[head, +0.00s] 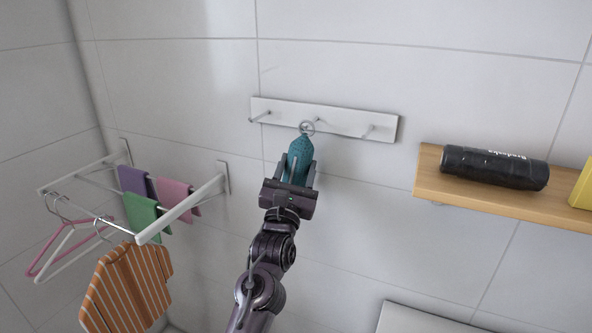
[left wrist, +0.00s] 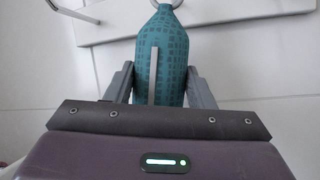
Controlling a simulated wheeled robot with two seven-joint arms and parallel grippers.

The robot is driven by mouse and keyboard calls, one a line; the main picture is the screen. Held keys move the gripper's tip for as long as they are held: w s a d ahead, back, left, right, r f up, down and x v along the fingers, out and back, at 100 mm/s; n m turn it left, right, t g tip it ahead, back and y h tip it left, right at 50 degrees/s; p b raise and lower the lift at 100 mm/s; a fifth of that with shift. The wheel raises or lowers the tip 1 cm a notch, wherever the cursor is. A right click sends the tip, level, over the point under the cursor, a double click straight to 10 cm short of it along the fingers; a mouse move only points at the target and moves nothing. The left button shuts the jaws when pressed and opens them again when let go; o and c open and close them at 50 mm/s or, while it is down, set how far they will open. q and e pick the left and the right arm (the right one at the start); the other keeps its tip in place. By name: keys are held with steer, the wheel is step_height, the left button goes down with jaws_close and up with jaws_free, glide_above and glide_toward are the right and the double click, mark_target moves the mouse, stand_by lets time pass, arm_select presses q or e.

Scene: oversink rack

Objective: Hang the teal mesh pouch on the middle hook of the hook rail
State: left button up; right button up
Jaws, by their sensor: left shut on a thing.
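The teal mesh pouch (head: 299,157) is upright in the jaws of my left gripper (head: 299,174), which is shut on it. A metal ring (head: 307,128) tops the pouch and overlaps the hook rail in the head view. The white hook rail (head: 347,122) is on the tiled wall with three hooks. The middle hook (head: 315,122) shows just right of the ring; I cannot tell if they touch. In the left wrist view the pouch (left wrist: 161,60) stands between the fingers (left wrist: 160,88), its ring (left wrist: 170,8) partly cut off. My right gripper is not in view.
A wooden shelf (head: 428,180) at right holds a black bottle (head: 494,167) and a yellow item (head: 583,187). A drying rack (head: 180,211) at left holds cloths, hangers and an orange striped garment (head: 128,287). The wall around the rail is clear.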

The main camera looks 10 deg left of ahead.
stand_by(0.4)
arm_select(q)
steer(key=o, duration=1.1)
steer(key=shift+r, duration=0.1)
